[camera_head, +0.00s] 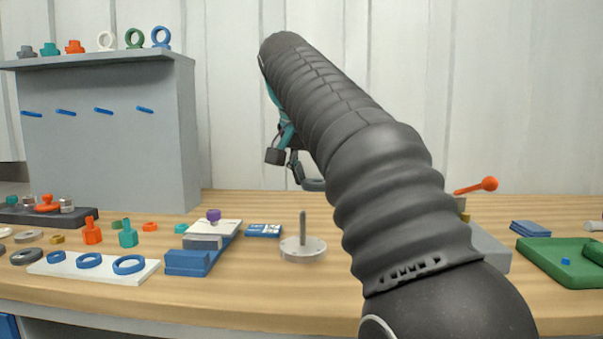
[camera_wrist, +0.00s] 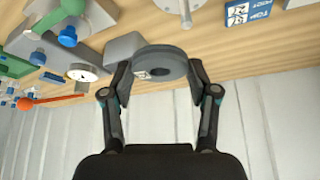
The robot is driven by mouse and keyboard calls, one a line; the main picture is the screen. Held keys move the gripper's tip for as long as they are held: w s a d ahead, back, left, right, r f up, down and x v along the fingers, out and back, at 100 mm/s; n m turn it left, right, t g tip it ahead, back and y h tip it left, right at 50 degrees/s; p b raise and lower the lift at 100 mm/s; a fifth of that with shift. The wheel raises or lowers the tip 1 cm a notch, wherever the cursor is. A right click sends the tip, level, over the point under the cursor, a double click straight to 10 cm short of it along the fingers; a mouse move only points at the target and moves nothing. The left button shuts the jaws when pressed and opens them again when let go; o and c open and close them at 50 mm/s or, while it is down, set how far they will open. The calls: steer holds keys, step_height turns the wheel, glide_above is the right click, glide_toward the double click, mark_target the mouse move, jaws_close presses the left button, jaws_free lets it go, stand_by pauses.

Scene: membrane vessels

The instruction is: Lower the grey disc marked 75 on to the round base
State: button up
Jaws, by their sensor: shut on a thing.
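The grey disc (camera_wrist: 160,64), a ring with a central hole, is pinched between the two fingers of my gripper (camera_wrist: 160,78) in the wrist view. A small pale label shows on it, too small to read. In the head view, the disc (camera_head: 314,185) shows only in part beside my arm, in the air. My gripper (camera_head: 287,155) is partly hidden behind the arm there. The round base (camera_head: 303,250), a pale metal plate with an upright pin, stands on the table, its pin bare. The disc appears higher than the pin top and apart from it. The base's pin also shows in the wrist view (camera_wrist: 186,15).
A blue stand with a grey block (camera_head: 203,243) is left of the base, with a blue-and-white card (camera_head: 263,230) behind. A white board with blue rings (camera_head: 55,265) lies further left. A grey block (camera_head: 490,250) and orange-knobbed lever (camera_head: 489,184) are at right.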

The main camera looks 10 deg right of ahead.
mark_target(302, 217)
steer(key=shift+n+t+y, duration=0.3)
steer(key=shift+n, duration=0.5)
steer(key=shift+w+a+f+b, duration=0.45)
steer(key=shift+f+b, duration=0.35)
steer(key=shift+f, duration=0.65)
steer(key=shift+w+a+f+b, duration=0.2)
steer(key=shift+w+f+b, duration=0.45)
steer(key=shift+f, duration=0.85)
steer(key=shift+w+a+f+b, duration=0.35)
steer(key=shift+f+b, duration=0.6)
steer(key=shift+f, duration=0.5)
steer(key=o, duration=1.2)
steer(key=v, duration=1.2)
